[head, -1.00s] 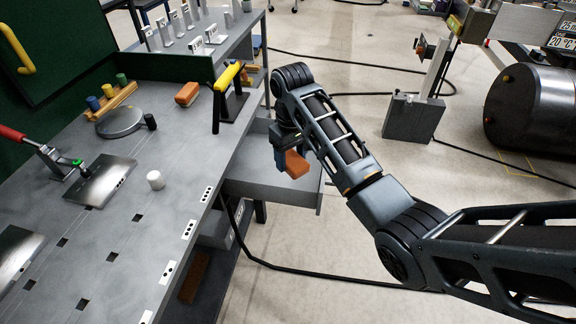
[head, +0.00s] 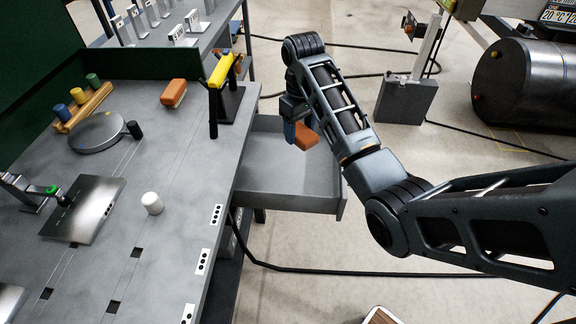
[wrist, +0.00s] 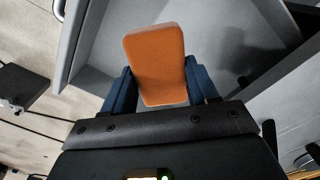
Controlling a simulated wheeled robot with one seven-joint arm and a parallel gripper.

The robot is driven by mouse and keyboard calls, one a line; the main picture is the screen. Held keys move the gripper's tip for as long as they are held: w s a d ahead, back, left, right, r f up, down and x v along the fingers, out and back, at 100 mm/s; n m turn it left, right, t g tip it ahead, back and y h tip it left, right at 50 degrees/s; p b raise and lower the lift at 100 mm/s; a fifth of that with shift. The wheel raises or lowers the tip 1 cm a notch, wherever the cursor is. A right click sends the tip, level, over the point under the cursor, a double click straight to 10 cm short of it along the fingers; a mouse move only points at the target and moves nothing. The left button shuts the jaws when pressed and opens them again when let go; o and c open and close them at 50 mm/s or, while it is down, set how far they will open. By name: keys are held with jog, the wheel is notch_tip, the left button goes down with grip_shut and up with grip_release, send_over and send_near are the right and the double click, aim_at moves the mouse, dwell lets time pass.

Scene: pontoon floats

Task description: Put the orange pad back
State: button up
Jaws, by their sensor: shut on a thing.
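My gripper (wrist: 160,90) is shut on an orange pad (wrist: 155,58), with a blue finger on each side of it in the wrist view. In the head view the pad (head: 305,136) shows partly behind my arm, over the open grey drawer (head: 285,190) at the right side of the bench. The drawer looks empty where its floor shows. I cannot tell how high the pad is above the drawer floor. Another orange block (head: 174,93) with a pale underside lies on the bench top.
A yellow-handled press (head: 221,75) stands at the bench edge beside the drawer. A white cylinder (head: 152,203), a round grey disc (head: 97,132) and a metal plate (head: 84,208) are on the bench. A grey pedestal (head: 405,100) stands on the floor at right.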

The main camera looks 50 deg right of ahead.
aim_at(296, 167)
jog(key=f, duration=0.1)
jog(key=w+f+b, duration=0.1)
jog(key=shift+f, duration=0.3)
notch_tip(296, 167, down, 10)
jog(key=shift+r, duration=0.2)
jog(key=shift+f, duration=0.15)
jog(key=o, duration=0.9)
jog(key=shift+o, duration=0.2)
notch_tip(296, 167, up, 12)
jog(key=shift+r, duration=0.2)
